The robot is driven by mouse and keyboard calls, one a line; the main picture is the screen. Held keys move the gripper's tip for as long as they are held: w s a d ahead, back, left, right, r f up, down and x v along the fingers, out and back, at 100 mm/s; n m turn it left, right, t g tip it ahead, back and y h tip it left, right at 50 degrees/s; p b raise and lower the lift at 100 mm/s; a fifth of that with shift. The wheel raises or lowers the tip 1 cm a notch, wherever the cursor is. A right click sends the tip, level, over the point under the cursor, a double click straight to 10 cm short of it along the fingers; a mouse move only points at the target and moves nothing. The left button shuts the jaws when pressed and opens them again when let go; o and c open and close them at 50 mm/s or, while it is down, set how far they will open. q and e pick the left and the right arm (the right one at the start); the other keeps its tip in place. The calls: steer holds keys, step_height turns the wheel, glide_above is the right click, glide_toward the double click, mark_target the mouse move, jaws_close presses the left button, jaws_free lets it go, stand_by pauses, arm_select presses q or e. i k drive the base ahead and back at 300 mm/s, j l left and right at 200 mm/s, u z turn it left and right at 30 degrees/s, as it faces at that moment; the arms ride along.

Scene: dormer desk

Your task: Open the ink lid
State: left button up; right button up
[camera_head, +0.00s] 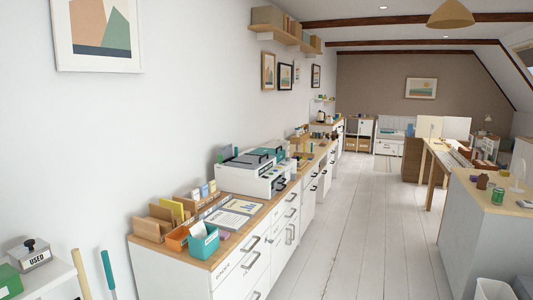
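A white machine (248,174) that looks like a printer stands on the wooden counter (218,246) along the left wall. It has dark and teal parts on top; I cannot tell which part is the ink lid or whether it is open. It is some distance away from me. Neither of my grippers is in view.
A teal bin (204,247), an orange box (177,239) and a wooden file holder (151,229) sit on the counter's near end. A box marked USED (36,260) is at lower left. A grey island (485,225) stands right. The white plank floor (345,225) between is clear.

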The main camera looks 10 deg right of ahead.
mark_target(280, 154)
steer(key=i+l+z, duration=0.35)
steer(key=i, duration=0.2)
steer(key=i+z, duration=0.3)
steer(key=i, duration=0.2)
steer(key=i+z, duration=0.15)
steer(key=i, duration=2.1)
